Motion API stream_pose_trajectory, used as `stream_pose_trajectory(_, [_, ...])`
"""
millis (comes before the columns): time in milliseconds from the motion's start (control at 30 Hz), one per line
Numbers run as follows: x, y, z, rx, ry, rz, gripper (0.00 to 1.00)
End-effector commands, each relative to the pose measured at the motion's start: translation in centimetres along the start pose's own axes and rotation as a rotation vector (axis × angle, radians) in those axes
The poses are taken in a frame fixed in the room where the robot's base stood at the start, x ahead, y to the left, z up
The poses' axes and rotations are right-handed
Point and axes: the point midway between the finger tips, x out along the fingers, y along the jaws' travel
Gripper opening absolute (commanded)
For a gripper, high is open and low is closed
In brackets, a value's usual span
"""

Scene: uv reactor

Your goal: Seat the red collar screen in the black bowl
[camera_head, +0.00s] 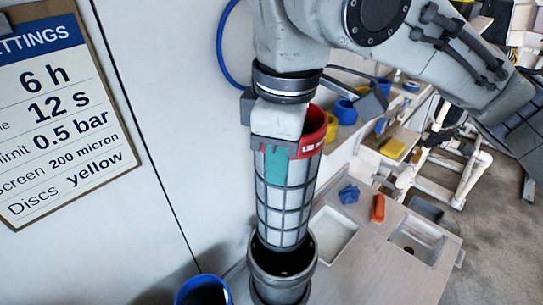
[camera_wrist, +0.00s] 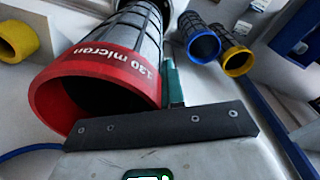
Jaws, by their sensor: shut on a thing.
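The red collar screen (camera_head: 284,205) is a grey mesh cylinder with a red collar, hanging roughly upright with the collar on top. In the wrist view its collar (camera_wrist: 100,88) reads "130 micron". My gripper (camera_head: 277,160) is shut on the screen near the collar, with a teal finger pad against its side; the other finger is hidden. The black bowl (camera_head: 283,288) stands open-topped directly below. The screen's lower end overlaps the bowl's mouth in the head view; I cannot tell how far inside it is.
A clipboard (camera_head: 65,110) on the wall lists settings, including "Screen 200 micron". A blue cup-like thing (camera_head: 203,290) stands left of the bowl. Blue-collar (camera_wrist: 204,46) and yellow-collar (camera_wrist: 238,61) screens show in the wrist view. Right of the bowl, the bench holds a white tray (camera_head: 330,238) and an orange object (camera_head: 378,208).

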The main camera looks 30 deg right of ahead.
Motion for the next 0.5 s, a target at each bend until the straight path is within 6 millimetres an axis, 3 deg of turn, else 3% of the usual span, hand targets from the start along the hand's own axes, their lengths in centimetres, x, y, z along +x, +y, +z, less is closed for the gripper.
stream_pose_trajectory(300, [-0.7, 0.0, 0.0, -0.023, -0.010, 0.003, 0.00])
stream_pose_trajectory(500, [1.2, 0.0, 0.1, -0.022, -0.010, 0.001, 0.00])
